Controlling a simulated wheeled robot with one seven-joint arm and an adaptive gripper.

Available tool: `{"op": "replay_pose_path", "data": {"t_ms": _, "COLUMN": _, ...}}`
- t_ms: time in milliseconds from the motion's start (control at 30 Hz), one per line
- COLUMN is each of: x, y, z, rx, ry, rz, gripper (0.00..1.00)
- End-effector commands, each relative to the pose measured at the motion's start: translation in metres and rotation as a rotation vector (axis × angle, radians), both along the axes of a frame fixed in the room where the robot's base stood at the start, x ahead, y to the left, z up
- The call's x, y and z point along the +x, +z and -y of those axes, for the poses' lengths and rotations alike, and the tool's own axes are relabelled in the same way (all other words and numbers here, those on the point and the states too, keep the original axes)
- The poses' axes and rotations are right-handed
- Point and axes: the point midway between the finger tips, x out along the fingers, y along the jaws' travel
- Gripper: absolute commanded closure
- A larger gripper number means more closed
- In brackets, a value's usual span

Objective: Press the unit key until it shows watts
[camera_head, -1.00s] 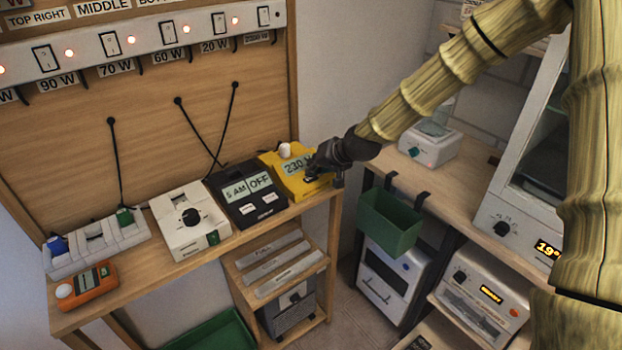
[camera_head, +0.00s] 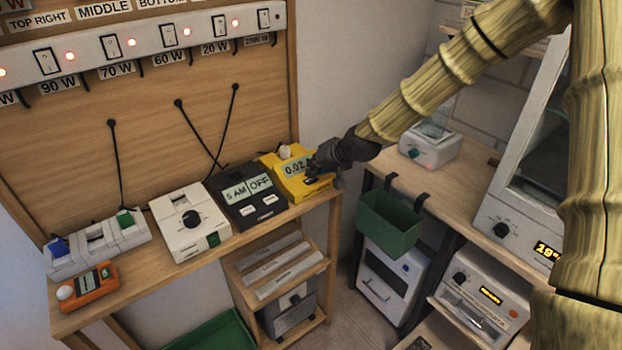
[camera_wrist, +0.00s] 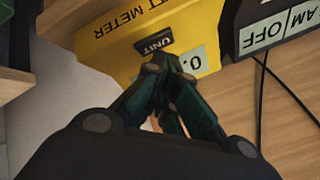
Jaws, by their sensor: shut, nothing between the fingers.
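The yellow meter (camera_head: 290,187) stands at the right end of the wooden shelf. Its display (camera_head: 296,167) reads about 0.02; the right part of the display is hidden by my gripper, so I cannot read the unit. In the wrist view the yellow meter (camera_wrist: 112,47) shows upside down with the label "UNIT" on a dark key (camera_wrist: 154,41). My gripper (camera_head: 314,172) is shut and empty. In the wrist view its fingertips (camera_wrist: 158,62) are right at the edge of the unit key; I cannot tell whether they touch it.
A black timer (camera_head: 247,195) reading "5 AM OFF" stands just left of the meter. A white dial box (camera_head: 189,222), a socket strip (camera_head: 98,247) and an orange meter (camera_head: 88,285) stand further left. A green bin (camera_head: 389,221) hangs to the right.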

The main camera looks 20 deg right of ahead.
Motion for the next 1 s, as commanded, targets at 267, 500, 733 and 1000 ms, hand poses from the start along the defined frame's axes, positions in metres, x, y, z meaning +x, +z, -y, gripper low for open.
{"op": "replay_pose_path", "data": {"t_ms": 267, "x": 0.0, "y": 0.006, "z": 0.0, "rx": 0.0, "ry": 0.0, "rz": 0.0, "gripper": 1.0}}
{"op": "replay_pose_path", "data": {"t_ms": 500, "x": 0.0, "y": 0.008, "z": 0.0, "rx": 0.0, "ry": 0.0, "rz": 0.0, "gripper": 1.0}}
{"op": "replay_pose_path", "data": {"t_ms": 733, "x": 0.0, "y": 0.023, "z": 0.0, "rx": -0.001, "ry": 0.0, "rz": 0.001, "gripper": 1.0}}
{"op": "replay_pose_path", "data": {"t_ms": 1000, "x": 0.0, "y": 0.044, "z": 0.0, "rx": 0.0, "ry": 0.0, "rz": 0.002, "gripper": 1.0}}
